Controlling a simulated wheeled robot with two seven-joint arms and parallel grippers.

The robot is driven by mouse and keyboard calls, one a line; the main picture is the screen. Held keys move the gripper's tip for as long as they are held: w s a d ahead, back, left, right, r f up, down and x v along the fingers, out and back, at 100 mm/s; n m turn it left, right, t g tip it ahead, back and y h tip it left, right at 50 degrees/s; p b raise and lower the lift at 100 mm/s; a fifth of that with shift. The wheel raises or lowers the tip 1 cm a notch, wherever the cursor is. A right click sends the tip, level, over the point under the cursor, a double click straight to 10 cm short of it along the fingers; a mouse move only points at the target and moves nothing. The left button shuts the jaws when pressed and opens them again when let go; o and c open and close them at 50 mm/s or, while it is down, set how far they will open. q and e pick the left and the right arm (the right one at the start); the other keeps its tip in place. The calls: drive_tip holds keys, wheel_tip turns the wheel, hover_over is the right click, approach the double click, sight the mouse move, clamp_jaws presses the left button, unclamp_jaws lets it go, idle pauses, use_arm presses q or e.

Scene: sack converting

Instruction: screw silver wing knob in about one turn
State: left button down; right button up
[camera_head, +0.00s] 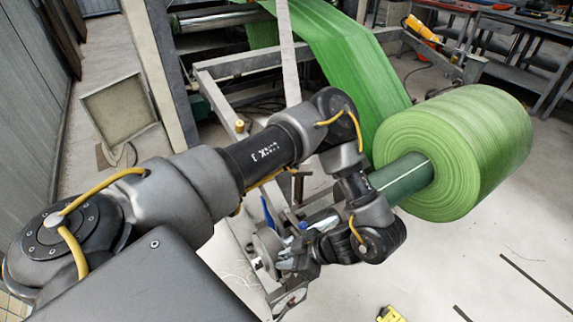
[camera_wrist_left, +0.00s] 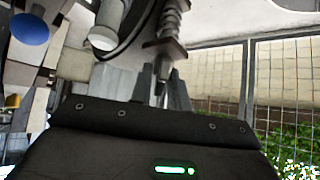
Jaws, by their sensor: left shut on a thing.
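My left arm reaches across the head view to the end of the roll shaft. My left gripper (camera_head: 287,264) is at the metal fittings there, small and partly covered by my own arm. In the left wrist view the two grey fingers (camera_wrist_left: 162,84) stand close together, shut on a thin silver piece, which I take to be the silver wing knob (camera_wrist_left: 162,68). The fingers cover most of it, so its wings and turn angle cannot be told. A ribbed metal rod (camera_wrist_left: 171,28) stands just beyond the fingertips. My right gripper is not in view.
A large green roll (camera_head: 462,150) sits on a dark green shaft (camera_head: 405,180) right of my wrist. Green web (camera_head: 335,50) runs up to the machine frame (camera_head: 225,68). A blue knob (camera_wrist_left: 29,29) and a pale cylinder (camera_wrist_left: 104,36) lie close to the fingers. Floor at lower right is mostly clear.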

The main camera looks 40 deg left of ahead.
use_arm(q)
drive_tip(key=shift+m+t+y, duration=0.3)
drive_tip(key=shift+m+t, duration=0.4)
drive_tip(key=shift+m, duration=0.3)
drive_tip(key=m+t, duration=0.2)
drive_tip(key=shift+m+b, duration=0.35)
drive_tip(key=shift+m, duration=0.05)
drive_tip(key=shift+m+t+b, duration=0.35)
drive_tip(key=shift+m+t, duration=0.45)
drive_tip(key=shift+m, duration=0.1)
drive_tip(key=shift+f+m+t, duration=0.1)
drive_tip(key=shift+m+t, duration=0.3)
drive_tip(key=shift+m, duration=0.1)
drive_tip(key=m+t+h+b, duration=0.1)
drive_tip(key=m+t+b, duration=0.2)
drive_tip(key=m+b, duration=0.1)
drive_tip(key=shift+m+b, duration=0.3)
drive_tip(key=shift+b, duration=0.25)
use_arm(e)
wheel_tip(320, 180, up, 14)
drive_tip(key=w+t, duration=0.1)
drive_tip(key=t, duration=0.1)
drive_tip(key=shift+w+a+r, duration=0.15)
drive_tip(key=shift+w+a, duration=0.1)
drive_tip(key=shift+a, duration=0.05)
use_arm(q)
drive_tip(key=c, duration=1.5)
unclamp_jaws()
drive_tip(key=shift+o, duration=0.2)
